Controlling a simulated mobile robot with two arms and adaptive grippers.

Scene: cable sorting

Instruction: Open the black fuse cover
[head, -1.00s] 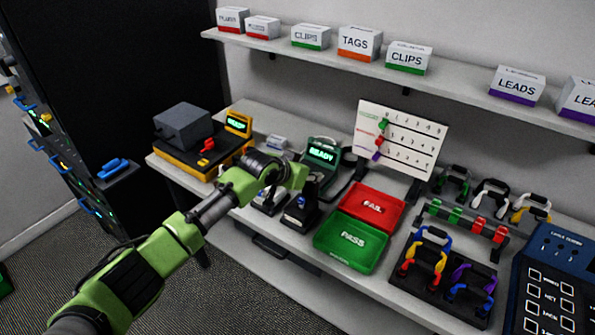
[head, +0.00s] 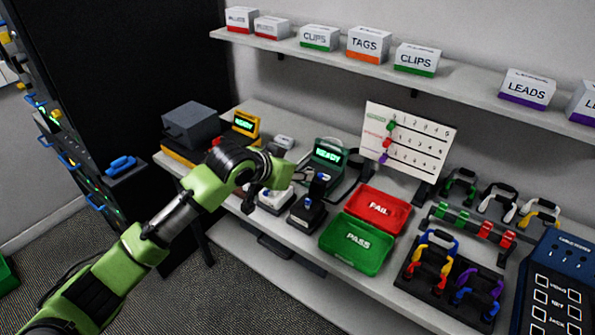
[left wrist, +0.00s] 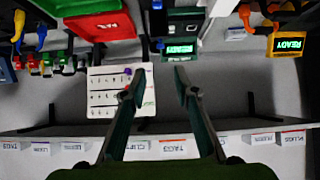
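Two small stands sit at the bench's front: a black one (head: 307,216) and a white one (head: 276,201) left of it. A dark grey box (head: 190,124) sits on the yellow tester at the left. I cannot tell for certain which part is the black fuse cover. My left gripper (head: 308,176) is above the stands, in front of the green-lit tester (head: 327,154), partly lost against dark parts. In the left wrist view its two fingers (left wrist: 158,80) are apart with nothing between them; the green READY display (left wrist: 178,48) shows beyond them. My right gripper is not in view.
A red FAIL tray (head: 378,209) and green PASS tray (head: 357,244) lie right of the stands. A white chart board (head: 407,148) stands behind them. Cable racks (head: 455,270) fill the right. A shelf (head: 470,88) with labelled boxes runs above.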

